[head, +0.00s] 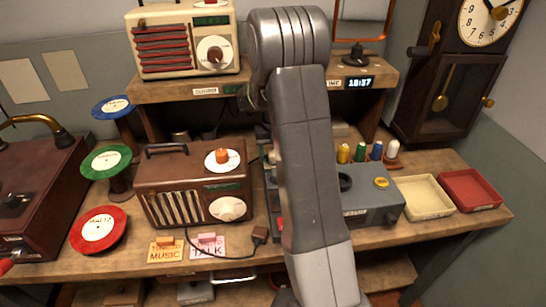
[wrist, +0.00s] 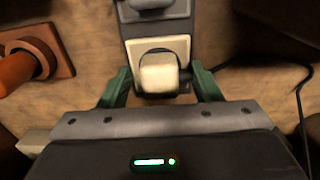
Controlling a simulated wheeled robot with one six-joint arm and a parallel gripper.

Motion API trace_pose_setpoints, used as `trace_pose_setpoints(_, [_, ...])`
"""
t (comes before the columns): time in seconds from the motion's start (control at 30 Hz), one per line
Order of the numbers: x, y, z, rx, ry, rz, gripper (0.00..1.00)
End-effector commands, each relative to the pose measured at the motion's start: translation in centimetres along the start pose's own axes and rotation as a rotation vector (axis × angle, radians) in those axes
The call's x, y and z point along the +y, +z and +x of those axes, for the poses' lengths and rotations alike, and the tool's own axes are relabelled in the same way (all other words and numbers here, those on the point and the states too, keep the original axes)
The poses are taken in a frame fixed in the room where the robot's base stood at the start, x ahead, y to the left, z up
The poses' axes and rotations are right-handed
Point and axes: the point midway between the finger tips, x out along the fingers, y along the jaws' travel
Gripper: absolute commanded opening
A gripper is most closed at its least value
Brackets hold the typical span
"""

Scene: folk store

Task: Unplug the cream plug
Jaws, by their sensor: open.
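The cream plug (wrist: 160,75) sits in a socket of a dark grey power strip (wrist: 134,50) in the wrist view. Its body is blocky and pale, with a cream square around it. My gripper (wrist: 161,82) is open, with one green finger on the left of the plug and one on the right. Small gaps seem to show between the fingers and the plug; I cannot tell if either touches it. In the head view my arm covers the middle, and I cannot make out the plug or the gripper there.
A grey plug or socket (wrist: 155,7) is farther along the strip. An orange handle on a brown plate (wrist: 62,52) is at the left, and a black cable (wrist: 285,66) at the right. The head view shows a brown radio (head: 160,177) and a grey box (head: 373,207) beside my arm.

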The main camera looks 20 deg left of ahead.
Motion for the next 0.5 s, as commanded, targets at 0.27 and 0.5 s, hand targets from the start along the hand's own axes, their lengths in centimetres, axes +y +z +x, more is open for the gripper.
trace_pose_setpoints(0.27, [-0.01,0.00,0.00,0.000,0.000,0.000,0.58])
trace_pose_setpoints(0.5, [0.00,0.00,0.00,0.000,0.000,0.000,0.25])
